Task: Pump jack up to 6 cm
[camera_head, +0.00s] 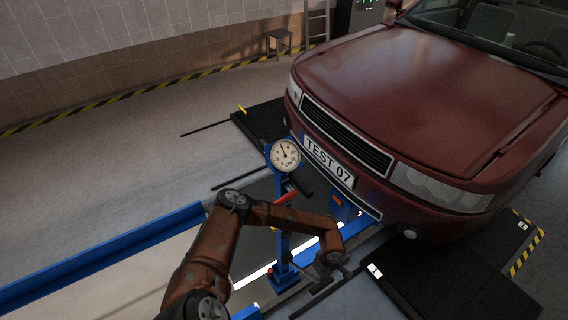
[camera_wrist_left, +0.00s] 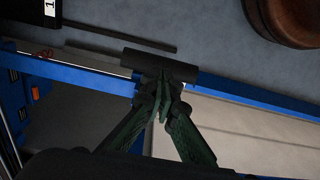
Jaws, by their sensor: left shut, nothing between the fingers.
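The blue jack (camera_head: 281,232) stands upright in front of the red car. Its round white gauge (camera_head: 285,155) has a needle pointing up and slightly left; its numbers are too small to read. A red lever (camera_head: 287,197) with a black grip (camera_head: 300,183) sits below the gauge. My left gripper (camera_head: 338,270) is low beside the jack, its fingers hard to make out. In the left wrist view its fingers (camera_wrist_left: 162,92) are shut and empty, meeting at a black bar (camera_wrist_left: 150,63) that looks like a handle; contact is unclear. My right gripper is not in view.
The red car (camera_head: 430,90) fills the right side. Blue rails (camera_head: 100,258) edge a pit, and dark floor plates (camera_head: 450,280) lie near the car. A stool (camera_head: 278,40) stands at the wall. The floor at left is clear.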

